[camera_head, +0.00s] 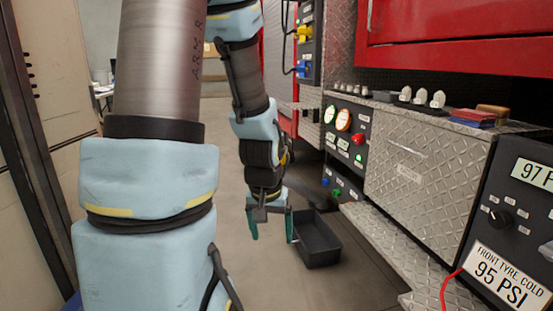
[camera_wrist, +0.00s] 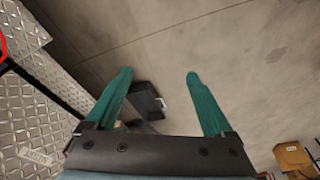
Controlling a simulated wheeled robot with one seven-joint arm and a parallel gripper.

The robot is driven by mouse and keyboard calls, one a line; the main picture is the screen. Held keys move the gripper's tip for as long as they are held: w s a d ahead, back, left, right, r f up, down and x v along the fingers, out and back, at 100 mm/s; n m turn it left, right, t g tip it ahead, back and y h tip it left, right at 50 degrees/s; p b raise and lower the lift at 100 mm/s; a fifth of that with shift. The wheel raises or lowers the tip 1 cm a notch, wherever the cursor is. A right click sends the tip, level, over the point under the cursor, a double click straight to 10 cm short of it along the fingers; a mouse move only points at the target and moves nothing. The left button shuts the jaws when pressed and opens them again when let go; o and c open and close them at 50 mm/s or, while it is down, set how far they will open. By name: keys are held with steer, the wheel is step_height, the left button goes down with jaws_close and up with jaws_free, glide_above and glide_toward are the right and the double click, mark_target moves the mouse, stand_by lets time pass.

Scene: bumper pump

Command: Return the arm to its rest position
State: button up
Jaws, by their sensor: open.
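My gripper (camera_head: 270,222) hangs down in front of the metal panels in the head view, with its two green fingers apart and nothing between them. My arm runs down the left and middle of the head view, bent, with the wrist pointing at the floor. A black open tray (camera_head: 318,250) is beyond and just right of the fingers in the head view.
A tread-plate panel (camera_head: 420,185) and a gauge panel (camera_head: 345,135) stand to the right. A tread-plate ledge (camera_head: 385,240) runs below them. A red cable (camera_head: 446,290) hangs at lower right. A cardboard box (camera_wrist: 291,156) shows in the wrist view. Grey floor (camera_head: 290,285) is clear below the gripper.

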steer(key=s+a+r+n, duration=0.1)
steer(key=s+a+r, duration=0.3)
steer(key=a, duration=0.2)
steer(key=w+p+v, duration=0.2)
steer(key=p+v, duration=0.9)
steer(key=w+d+r+p+v, duration=0.1)
steer(key=w+p+v, duration=0.1)
steer(key=p+v, duration=0.9)
steer(key=shift+w+d+r+g+y+p, duration=0.2)
steer(key=shift+d+r+g+y+p, duration=0.15)
steer(key=shift+d+p, duration=0.25)
